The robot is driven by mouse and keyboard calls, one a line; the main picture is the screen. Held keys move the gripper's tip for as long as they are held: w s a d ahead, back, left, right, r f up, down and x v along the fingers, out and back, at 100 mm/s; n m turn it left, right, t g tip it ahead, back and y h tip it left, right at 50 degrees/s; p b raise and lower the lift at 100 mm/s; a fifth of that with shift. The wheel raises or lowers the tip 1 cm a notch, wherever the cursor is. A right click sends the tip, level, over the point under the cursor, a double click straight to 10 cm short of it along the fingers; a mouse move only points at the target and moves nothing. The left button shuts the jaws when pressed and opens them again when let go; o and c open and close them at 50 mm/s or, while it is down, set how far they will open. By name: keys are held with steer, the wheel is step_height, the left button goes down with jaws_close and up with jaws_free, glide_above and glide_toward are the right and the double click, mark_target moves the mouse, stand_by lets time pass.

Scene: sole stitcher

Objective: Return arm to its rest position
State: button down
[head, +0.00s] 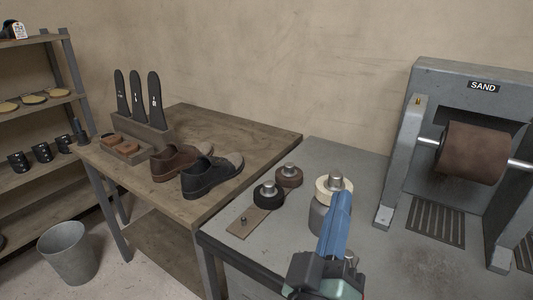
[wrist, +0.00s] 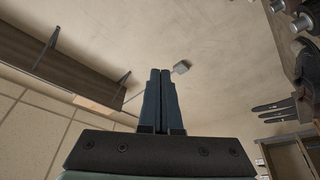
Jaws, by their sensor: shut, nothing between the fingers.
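My gripper (head: 343,194) shows at the lower middle of the head view, its blue fingers pointing up in the picture. In the wrist view the two dark fingers of my gripper (wrist: 160,70) lie side by side, shut with nothing between them. In the head view the fingers overlap a grey cylinder with a cream roll (head: 323,190) on the grey bench (head: 350,155). I cannot tell the height of the gripper above the bench.
A sander (head: 470,152) stands right on the bench. A black roll (head: 268,197) and a brown roll (head: 289,176) sit left of my gripper. The wooden table (head: 255,140) holds two shoes (head: 212,177). A bucket (head: 68,255) stands on the floor near shelves (head: 40,105).

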steer(key=s+a+r+m+t+y, duration=0.1)
steer(key=s+a+r+t+y, duration=0.2)
steer(key=r, duration=0.6)
steer(key=s+a+r+m+t+y, duration=0.2)
steer(key=a+r, duration=0.1)
steer(key=r, duration=0.7)
steer(key=s+a+r+m+t+y, duration=0.1)
steer(key=s+a+r+t+y, duration=0.25)
steer(key=r, duration=0.55)
step_height(320, 180, up, 17)
steer(key=p, duration=1.7)
steer(key=shift+w+a+r+g+p, duration=0.2)
steer(key=shift+w+g+p, duration=0.1)
steer(key=shift+g, duration=0.15)
steer(key=shift+h, duration=0.25)
